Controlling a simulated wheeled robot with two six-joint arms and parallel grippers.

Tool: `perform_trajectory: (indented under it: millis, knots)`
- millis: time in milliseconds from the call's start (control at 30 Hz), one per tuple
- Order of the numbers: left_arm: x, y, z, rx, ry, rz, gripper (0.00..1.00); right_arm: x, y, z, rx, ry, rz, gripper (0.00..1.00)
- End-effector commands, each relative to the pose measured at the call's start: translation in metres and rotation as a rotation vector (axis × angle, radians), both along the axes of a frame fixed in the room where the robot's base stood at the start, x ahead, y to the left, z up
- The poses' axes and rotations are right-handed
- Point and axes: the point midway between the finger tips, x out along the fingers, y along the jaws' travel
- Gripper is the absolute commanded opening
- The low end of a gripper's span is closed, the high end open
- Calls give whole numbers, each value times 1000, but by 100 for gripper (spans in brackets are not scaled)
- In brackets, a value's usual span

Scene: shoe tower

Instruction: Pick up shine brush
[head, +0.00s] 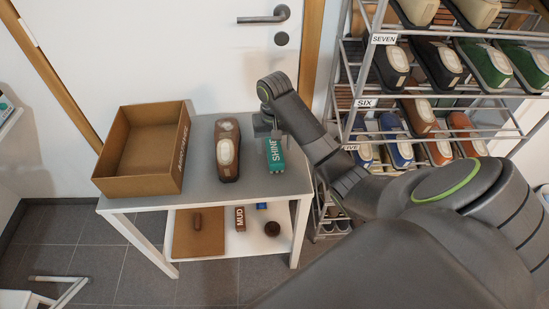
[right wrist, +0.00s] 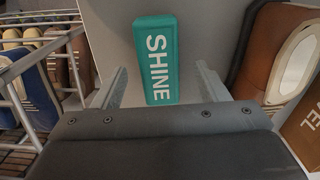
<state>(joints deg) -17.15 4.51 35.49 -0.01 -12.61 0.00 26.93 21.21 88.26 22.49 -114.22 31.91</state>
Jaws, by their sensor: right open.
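The shine brush (head: 275,156) is a teal block with white SHINE lettering, lying on the grey top of the small table near its right side. My right gripper (head: 266,128) is over the table at the far end of the brush. In the right wrist view the brush (right wrist: 157,55) shows between the two spread fingers of my right gripper (right wrist: 162,68), with a gap on each side. The fingers are open and hold nothing. My left gripper is not in view.
A brown shoe (head: 228,150) lies left of the brush, and an open cardboard box (head: 140,185) stands farther left. The table's lower shelf (head: 262,246) holds a MUD brush (head: 240,218) and small items. A metal shoe rack (head: 350,120) stands close on the right.

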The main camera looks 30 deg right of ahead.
Motion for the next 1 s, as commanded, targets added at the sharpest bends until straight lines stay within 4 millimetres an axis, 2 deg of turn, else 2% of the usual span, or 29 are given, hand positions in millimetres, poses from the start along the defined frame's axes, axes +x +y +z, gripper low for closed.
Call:
perform_trajectory:
  millis: [100,200,500,867,1000]
  knots:
    - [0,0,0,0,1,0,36,1,-2,-20,1,7,-2,67]
    - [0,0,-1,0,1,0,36,1,-2,-29,1,6,-1,67]
    - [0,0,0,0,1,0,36,2,-2,-32,0,3,0,66]
    - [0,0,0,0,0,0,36,2,-2,-32,-1,4,0,19]
    - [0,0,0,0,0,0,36,2,-2,-31,0,3,0,16]
